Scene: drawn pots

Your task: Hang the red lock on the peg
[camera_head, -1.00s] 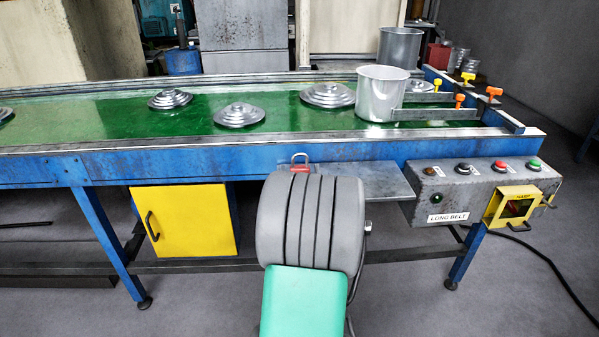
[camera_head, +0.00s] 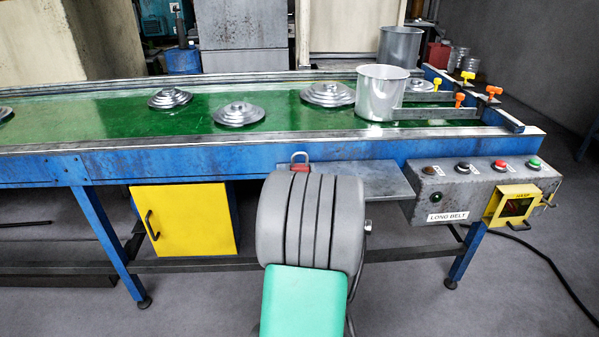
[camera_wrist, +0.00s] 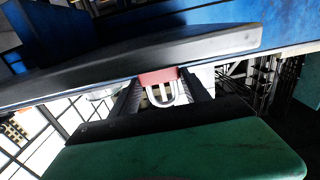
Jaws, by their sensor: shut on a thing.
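The red lock (camera_head: 300,168) shows in the head view just above my grey wrist, its metal shackle upward, in front of the table's blue side. In the wrist view the red lock (camera_wrist: 157,76) sits between the two dark fingers of my gripper (camera_wrist: 162,90), which is shut on it. In the head view my arm hides the fingers. A small peg-like piece (camera_head: 549,201) sticks out at the right of the yellow hasp box (camera_head: 511,207); I cannot tell for sure that it is the peg. The lock is well to its left.
A grey shelf (camera_head: 375,181) juts out beside the lock, left of the control box (camera_head: 455,190) with its buttons. The green belt (camera_head: 80,125) above carries metal lids and a pot (camera_head: 382,95). A yellow cabinet (camera_head: 185,222) stands below. The front right floor is mostly clear, with a black cable.

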